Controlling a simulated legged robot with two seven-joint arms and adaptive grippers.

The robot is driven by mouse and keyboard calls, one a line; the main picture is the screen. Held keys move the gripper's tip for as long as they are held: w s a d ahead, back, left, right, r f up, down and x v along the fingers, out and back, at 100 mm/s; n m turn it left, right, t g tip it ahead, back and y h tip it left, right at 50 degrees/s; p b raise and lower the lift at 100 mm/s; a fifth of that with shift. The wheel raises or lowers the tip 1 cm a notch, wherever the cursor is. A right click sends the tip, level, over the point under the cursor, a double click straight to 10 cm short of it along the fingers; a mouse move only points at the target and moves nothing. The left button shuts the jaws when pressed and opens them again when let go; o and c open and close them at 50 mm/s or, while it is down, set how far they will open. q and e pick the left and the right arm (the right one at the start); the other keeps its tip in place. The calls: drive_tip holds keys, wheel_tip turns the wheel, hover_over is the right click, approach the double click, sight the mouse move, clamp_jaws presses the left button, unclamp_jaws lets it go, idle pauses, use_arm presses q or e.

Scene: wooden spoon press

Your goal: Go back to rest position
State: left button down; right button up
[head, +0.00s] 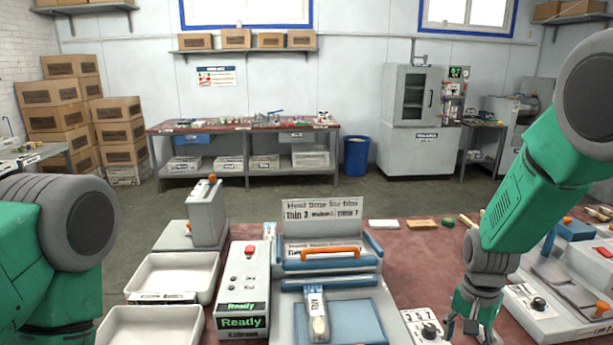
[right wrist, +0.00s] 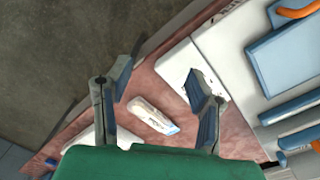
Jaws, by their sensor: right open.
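My right gripper (head: 472,326) hangs low over the red bench, right of the press, in the head view. Its two fingers stand apart and empty in the right wrist view (right wrist: 160,90). My left arm shows at the left edge of the head view, but its gripper is out of view. The press (head: 330,264) has an orange handle and a blue plate. A wrapped wooden spoon (head: 318,322) lies on the press front. In the right wrist view, a small wrapped packet (right wrist: 153,117) lies on the bench, apart from the fingers.
A control box (head: 245,285) with green Ready displays stands left of the press. Two white trays (head: 172,276) sit further left. A small dial box (head: 423,325) is beside my right gripper. Another machine (head: 555,300) stands at the right. The red bench behind the gripper is mostly clear.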

drive_tip(key=s+f+n+b, duration=0.6)
drive_tip(key=s+f+b, duration=0.2)
drive_tip(key=s+f, duration=1.2)
use_arm(q)
wheel_tip(320, 180, down, 13)
drive_tip(key=b, duration=0.5)
drive_tip(key=shift+s, duration=0.45)
use_arm(e)
drive_tip(key=s+a+f+n, duration=0.1)
drive_tip(key=s+f+n, duration=0.1)
drive_tip(key=s, duration=0.3)
drive_tip(key=s+a+f+n+t, duration=0.1)
drive_tip(key=s+a+f+n, duration=0.1)
drive_tip(key=s+f, duration=0.3)
drive_tip(key=shift+s+f, duration=0.15)
drive_tip(key=shift+s, duration=0.65)
use_arm(q)
drive_tip(key=shift+r, duration=0.1)
use_arm(e)
drive_tip(key=shift+w+a, duration=0.1)
drive_tip(key=shift+w, duration=0.05)
